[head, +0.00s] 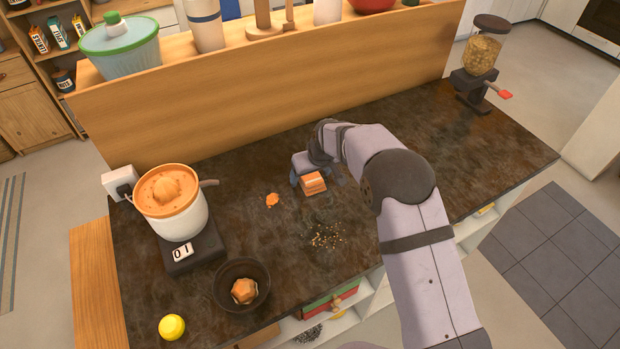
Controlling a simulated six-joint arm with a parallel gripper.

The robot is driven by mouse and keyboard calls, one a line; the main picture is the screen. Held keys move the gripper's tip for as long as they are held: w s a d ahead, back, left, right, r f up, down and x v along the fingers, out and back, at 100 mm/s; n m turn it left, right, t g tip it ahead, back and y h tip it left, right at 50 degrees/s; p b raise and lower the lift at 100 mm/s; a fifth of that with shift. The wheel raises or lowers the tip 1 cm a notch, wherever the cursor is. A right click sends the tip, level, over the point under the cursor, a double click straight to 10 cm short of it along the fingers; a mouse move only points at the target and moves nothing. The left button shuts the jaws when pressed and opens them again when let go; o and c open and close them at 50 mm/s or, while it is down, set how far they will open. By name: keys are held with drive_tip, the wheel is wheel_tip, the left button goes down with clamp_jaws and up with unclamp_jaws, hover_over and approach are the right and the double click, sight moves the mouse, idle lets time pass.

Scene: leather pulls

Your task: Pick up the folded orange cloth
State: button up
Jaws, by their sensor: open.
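The folded orange cloth (313,184) lies on the dark countertop near the middle, a small layered block with a paler edge. My gripper (318,179) is at the cloth, reaching in from behind it, with a dark finger showing on each side. The fingers are open around or just above the cloth. I cannot tell whether they touch it. My arm comes in from the lower right and hides part of the counter.
A juicer (172,203) on a scale stands left. A dark bowl (227,292) holds an orange piece. An orange scrap (272,200) and crumbs (327,236) lie near the cloth.

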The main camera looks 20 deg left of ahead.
sight(311, 176)
idle(0.4)
drive_tip(key=c, duration=1.1)
drive_tip(key=shift+c, duration=0.2)
drive_tip(key=shift+r+p, duration=0.3)
drive_tip(key=shift+p, duration=0.05)
drive_tip(key=shift+w+r+b, duration=0.1)
drive_tip(key=shift+r+b, duration=0.15)
drive_tip(key=shift+b, duration=0.15)
wheel_tip(311, 176, up, 9)
drive_tip(key=b, duration=0.3)
drive_tip(key=shift+r, duration=0.15)
